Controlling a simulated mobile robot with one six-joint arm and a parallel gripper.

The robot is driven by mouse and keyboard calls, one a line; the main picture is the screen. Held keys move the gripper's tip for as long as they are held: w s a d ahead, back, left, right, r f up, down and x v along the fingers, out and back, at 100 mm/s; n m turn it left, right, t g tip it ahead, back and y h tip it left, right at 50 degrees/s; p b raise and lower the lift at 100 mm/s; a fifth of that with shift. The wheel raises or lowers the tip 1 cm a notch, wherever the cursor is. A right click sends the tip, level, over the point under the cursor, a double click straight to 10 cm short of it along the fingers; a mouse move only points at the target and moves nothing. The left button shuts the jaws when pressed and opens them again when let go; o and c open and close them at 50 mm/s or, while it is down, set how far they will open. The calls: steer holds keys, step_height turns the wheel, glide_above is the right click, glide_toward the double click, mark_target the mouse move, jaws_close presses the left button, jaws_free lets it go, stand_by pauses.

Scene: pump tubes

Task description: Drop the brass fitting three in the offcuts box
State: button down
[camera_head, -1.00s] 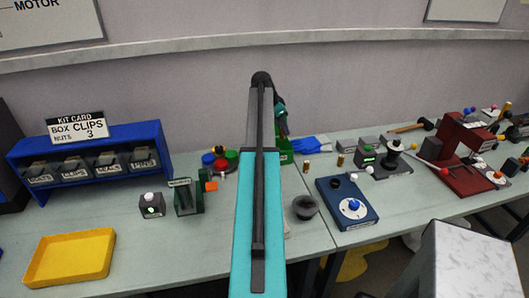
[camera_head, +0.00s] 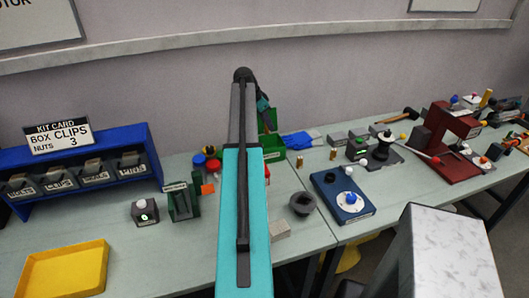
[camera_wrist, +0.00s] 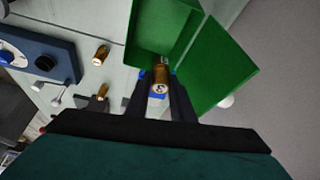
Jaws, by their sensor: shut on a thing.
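In the wrist view my gripper (camera_wrist: 160,92) is shut on a brass fitting (camera_wrist: 160,76), held between the fingertips with its numbered end facing the camera; the digit is too small to read surely. Beyond it lies an open green box (camera_wrist: 216,72), and the fitting overlaps the box opening in the picture. I cannot tell how far above the box it is. In the head view the green box (camera_head: 296,143) stands at the back of the bench, partly behind my arm. My gripper is mostly hidden there.
Two other brass fittings stand right of the box, one nearer (camera_head: 300,161) and one farther (camera_head: 333,154). A blue device (camera_head: 340,207) and a dark cup (camera_head: 302,204) are in front. A yellow tray (camera_head: 60,270) lies front left.

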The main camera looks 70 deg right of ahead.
mark_target(267, 133)
steer(key=shift+s+f+b, duration=0.1)
steer(key=shift+f+b, duration=0.9)
steer(key=shift+f, duration=1.75)
steer(key=c, duration=1.5)
jaws_free()
steer(key=shift+o, duration=0.2)
steer(key=shift+r, duration=0.1)
steer(key=b+v, duration=0.3)
steer(key=v, duration=1)
steer(key=shift+r+b, duration=0.3)
steer(key=shift+w+a, duration=0.15)
steer(key=shift+w, duration=0.1)
